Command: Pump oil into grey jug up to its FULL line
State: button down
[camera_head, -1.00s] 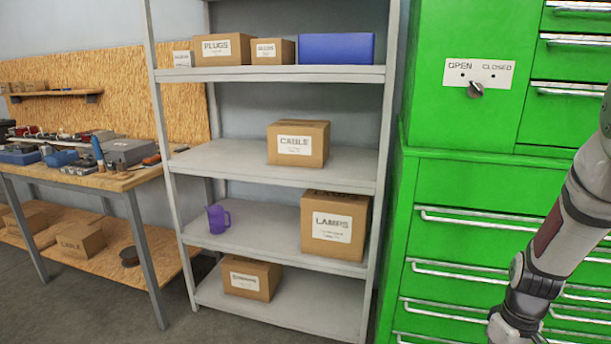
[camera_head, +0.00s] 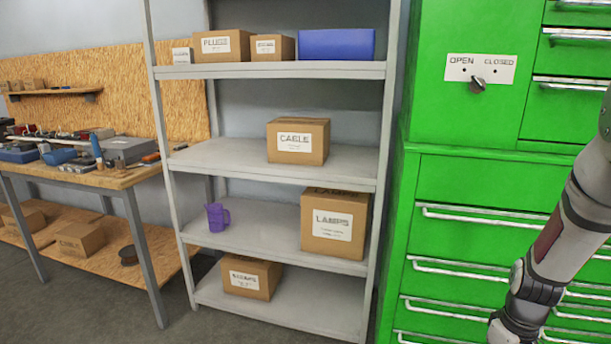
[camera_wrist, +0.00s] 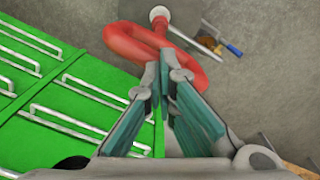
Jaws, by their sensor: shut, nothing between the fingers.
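My gripper (camera_wrist: 165,68) shows in the wrist view with its fingertips together and nothing held between them. It is in the air beside the green drawer cabinet (camera_wrist: 75,85). I see no grey jug, no FULL line and nothing I can name as an oil pump. A purple jug (camera_head: 217,217) with a handle stands upright on a lower shelf of the grey rack in the head view. In the head view my gripper is out of frame.
A thick red looped object (camera_wrist: 140,40) lies beyond my fingertips, near a blue-handled tool (camera_wrist: 233,50). The grey rack (camera_head: 240,160) holds boxes. A cluttered workbench (camera_head: 120,180) stands left. The green cabinet (camera_head: 465,180) has a switch (camera_head: 477,85) between OPEN and CLOSED labels.

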jog(key=shift+f+b, duration=0.5)
jog(key=shift+f, duration=0.45)
jog(key=shift+r+p, duration=2.05)
jog(key=shift+r, duration=0.8)
